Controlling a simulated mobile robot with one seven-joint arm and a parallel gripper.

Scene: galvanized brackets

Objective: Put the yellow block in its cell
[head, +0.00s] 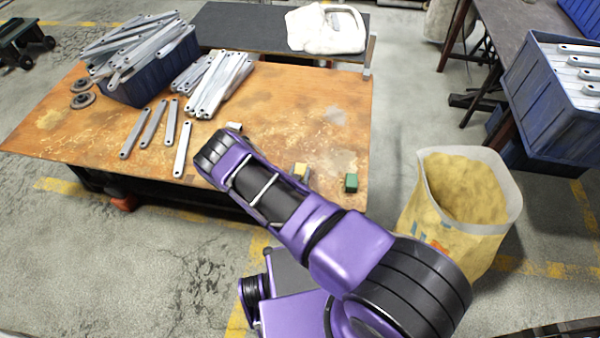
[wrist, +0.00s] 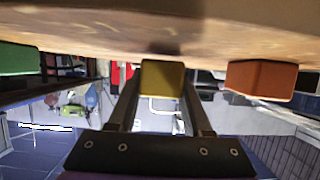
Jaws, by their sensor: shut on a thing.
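The yellow block (wrist: 162,84) is between the two fingers of my gripper (wrist: 161,76) in the wrist view, and the gripper is shut on it. The block is close to the wooden tabletop; I cannot tell whether it touches it. A small yellowish block (head: 300,171) shows beside my arm near the table's front edge in the head view. My arm hides most of my gripper there. The green block (head: 351,183) stands to the right; it is at the left in the wrist view (wrist: 18,59). An orange block (wrist: 260,79) is at the right in the wrist view. I cannot make out a cell.
The wooden table (head: 290,110) carries a blue crate (head: 155,75) heaped with galvanized brackets. A pile of brackets (head: 215,85) and several loose ones lie beside it. A small pale piece (head: 233,126) lies beyond my arm. An open bag (head: 460,200) stands right of the table.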

